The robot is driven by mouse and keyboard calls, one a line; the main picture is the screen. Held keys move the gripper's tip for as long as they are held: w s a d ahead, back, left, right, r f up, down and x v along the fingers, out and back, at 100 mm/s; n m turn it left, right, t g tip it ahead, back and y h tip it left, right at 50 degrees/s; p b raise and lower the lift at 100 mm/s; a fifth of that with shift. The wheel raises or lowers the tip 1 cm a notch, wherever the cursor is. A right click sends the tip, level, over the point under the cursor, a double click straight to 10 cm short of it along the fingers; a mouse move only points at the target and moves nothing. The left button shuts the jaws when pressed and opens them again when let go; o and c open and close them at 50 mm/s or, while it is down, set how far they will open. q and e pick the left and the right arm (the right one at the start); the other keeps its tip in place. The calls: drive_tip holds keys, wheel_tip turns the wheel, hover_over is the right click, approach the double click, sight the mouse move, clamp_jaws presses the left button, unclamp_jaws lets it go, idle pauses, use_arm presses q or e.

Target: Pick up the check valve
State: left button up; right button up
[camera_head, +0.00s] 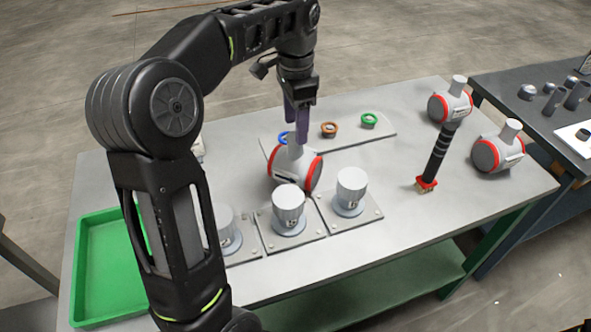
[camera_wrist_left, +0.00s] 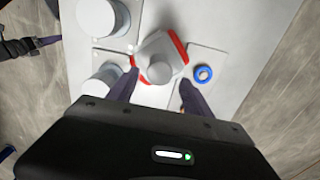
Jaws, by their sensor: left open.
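Several similar valves with pale grey bodies and red rings are in the head view. One valve (camera_head: 296,170) stands mid-table below my left gripper (camera_head: 297,122), its stub pointing up. It also shows in the left wrist view (camera_wrist_left: 173,46). Two more stand at the right end, a rear one (camera_head: 452,106) and a front one (camera_head: 498,152). My left gripper is open and points down over the middle valve. In the left wrist view its fingers (camera_wrist_left: 161,82) show on either side of the stub; I cannot tell whether they touch it.
Several grey cups (camera_head: 351,186) on square plates stand in front of the valve. Behind it, a strip (camera_head: 385,135) carries blue, orange and green rings. A black-handled brush (camera_head: 437,155) stands at right; a green tray (camera_head: 98,275) is at left, partly behind my arm.

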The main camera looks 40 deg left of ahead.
sight(295, 161)
use_arm(q)
wheel_tip(295, 161, down, 5)
drive_tip(key=shift+s+f+p, duration=0.1)
drive_tip(key=shift+p, duration=0.4)
drive_tip(key=shift+c, duration=0.5)
clamp_jaws()
idle(0.5)
